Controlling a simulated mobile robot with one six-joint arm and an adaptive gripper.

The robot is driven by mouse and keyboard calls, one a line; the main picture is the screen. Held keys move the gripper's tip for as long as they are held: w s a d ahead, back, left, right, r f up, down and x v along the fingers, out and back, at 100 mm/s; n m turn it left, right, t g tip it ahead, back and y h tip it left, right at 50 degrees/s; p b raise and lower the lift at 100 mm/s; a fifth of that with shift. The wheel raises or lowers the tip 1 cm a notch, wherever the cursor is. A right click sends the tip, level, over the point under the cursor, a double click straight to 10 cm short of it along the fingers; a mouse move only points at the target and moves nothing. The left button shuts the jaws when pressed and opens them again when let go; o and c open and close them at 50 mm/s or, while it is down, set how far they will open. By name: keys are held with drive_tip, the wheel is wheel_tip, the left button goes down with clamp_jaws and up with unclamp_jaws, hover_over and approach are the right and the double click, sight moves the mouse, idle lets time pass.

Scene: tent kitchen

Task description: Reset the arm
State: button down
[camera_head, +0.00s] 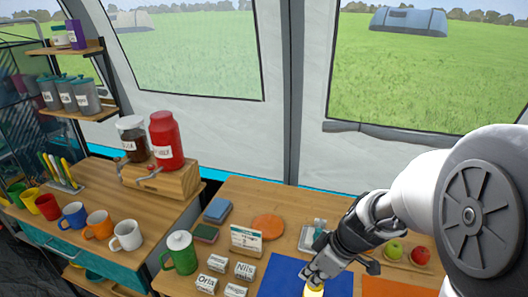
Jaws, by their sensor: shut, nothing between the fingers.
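My arm reaches in from the right, and my gripper (316,281) points down over the blue mat (281,273) near the bottom edge. Its fingers are shut with nothing between them. A yellowish round thing (314,292) shows just below the fingertips, cut off by the picture's edge; I cannot tell what it is or whether it touches them.
A green lidded mug (180,252), small name cards (243,271) and a white box-like card (246,240) stand left of my gripper. An orange disc (268,227) lies behind. Apples (420,256) are at right. Mugs (126,236) and dispensers (166,141) occupy the left counter.

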drive_tip(key=s+d+r+m+t+h, duration=0.2)
drive_tip(key=s+r+m, duration=0.8)
drive_tip(key=s+r, duration=0.5)
drive_tip(key=s+h, duration=0.1)
drive_tip(key=s, duration=0.2)
drive_tip(key=shift+d+m+t, duration=0.15)
drive_tip(key=shift+m+t, duration=0.15)
drive_tip(key=shift+m, duration=0.1)
